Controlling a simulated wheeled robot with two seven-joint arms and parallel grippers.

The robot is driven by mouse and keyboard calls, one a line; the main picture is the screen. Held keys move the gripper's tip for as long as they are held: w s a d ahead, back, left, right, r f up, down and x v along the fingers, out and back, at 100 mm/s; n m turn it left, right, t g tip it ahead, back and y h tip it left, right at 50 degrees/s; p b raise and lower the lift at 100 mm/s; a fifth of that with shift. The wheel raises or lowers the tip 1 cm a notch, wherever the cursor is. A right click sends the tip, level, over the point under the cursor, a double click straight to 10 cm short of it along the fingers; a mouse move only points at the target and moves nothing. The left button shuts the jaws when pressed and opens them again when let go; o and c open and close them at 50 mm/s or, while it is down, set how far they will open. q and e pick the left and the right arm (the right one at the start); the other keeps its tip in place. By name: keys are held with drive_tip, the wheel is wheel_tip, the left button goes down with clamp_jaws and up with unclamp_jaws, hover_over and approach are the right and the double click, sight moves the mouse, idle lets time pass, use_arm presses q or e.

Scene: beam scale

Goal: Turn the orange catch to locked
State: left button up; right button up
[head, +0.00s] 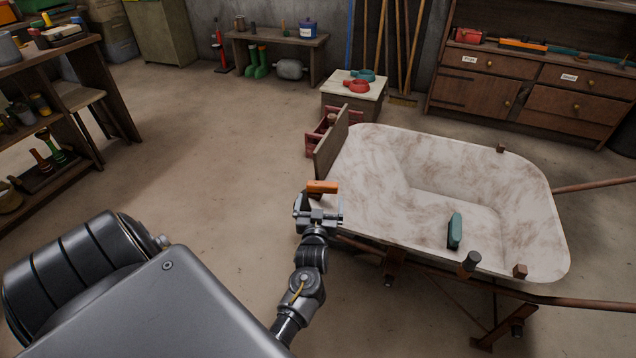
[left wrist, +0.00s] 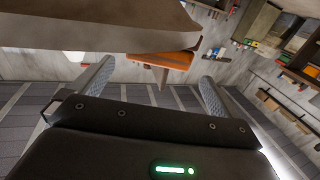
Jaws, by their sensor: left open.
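The orange catch (head: 322,186) sits at the left end of the pale, stained wheelbarrow tray (head: 375,215), near the foot of an upright wooden board (head: 330,145). My left gripper (head: 320,202) is open just in front of the catch. In the left wrist view, the orange catch (left wrist: 165,60) appears between the two spread fingertips of the left gripper (left wrist: 152,75), slightly beyond them. I cannot tell whether a finger touches it. A brown slab edge partly covers the catch from above in that view. My right gripper is not in view.
A green block (head: 454,230) lies in the tray. A small cabinet (head: 352,100) with red and teal items stands behind the board, beside a red crate (head: 318,140). A shelf unit (head: 60,105) stands at left. The floor between is clear.

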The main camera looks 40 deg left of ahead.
use_arm(q)
drive_tip(key=shift+p+v, duration=0.55)
drive_tip(key=shift+v, duration=1.25)
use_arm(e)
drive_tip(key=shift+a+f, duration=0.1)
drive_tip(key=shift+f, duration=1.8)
